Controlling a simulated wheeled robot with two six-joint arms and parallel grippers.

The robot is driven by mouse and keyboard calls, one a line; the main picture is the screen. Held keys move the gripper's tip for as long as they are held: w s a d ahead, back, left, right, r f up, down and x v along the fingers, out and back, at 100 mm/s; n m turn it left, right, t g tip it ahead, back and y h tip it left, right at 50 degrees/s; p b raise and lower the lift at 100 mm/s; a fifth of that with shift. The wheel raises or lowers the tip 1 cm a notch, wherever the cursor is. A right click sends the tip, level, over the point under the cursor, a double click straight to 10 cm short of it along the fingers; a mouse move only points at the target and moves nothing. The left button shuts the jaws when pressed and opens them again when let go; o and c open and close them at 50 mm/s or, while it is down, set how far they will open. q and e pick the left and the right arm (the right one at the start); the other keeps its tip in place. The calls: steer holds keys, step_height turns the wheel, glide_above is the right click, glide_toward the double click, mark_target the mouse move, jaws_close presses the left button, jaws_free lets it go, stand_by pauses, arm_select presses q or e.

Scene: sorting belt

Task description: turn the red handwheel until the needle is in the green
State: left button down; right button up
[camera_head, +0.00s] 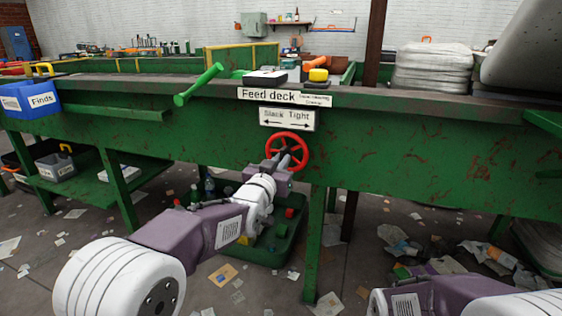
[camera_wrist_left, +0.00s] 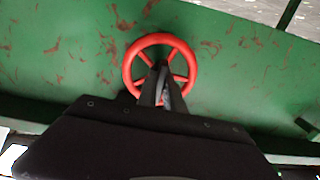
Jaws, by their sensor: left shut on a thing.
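The red handwheel (camera_head: 300,139) is mounted on the green side panel of the belt, below the "Slack Tight" plate (camera_head: 287,118). In the left wrist view the wheel (camera_wrist_left: 187,49) has a round rim with spokes. My left gripper (camera_head: 287,161) is at the wheel, its fingers (camera_wrist_left: 158,84) closed over the lower part near the hub and a spoke. It is shut on the handwheel. The fingers hide part of the wheel. I cannot make out a needle or a green zone in either view. My right arm shows at the lower right; its gripper is out of view.
A green lever (camera_head: 199,85) sticks out left of the "Feed deck" sign (camera_head: 286,96). A blue "Finds" bin (camera_head: 30,98) hangs at the far left. A green tray (camera_head: 268,243) stands under the belt. Paper scraps litter the floor. A green leg (camera_head: 314,240) stands near the wheel.

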arm_select(q)
steer(key=shift+n, duration=0.3)
steer(key=c, duration=1.5)
jaws_free()
steer(key=shift+s, duration=0.1)
arm_select(e)
steer(key=shift+r, duration=0.1)
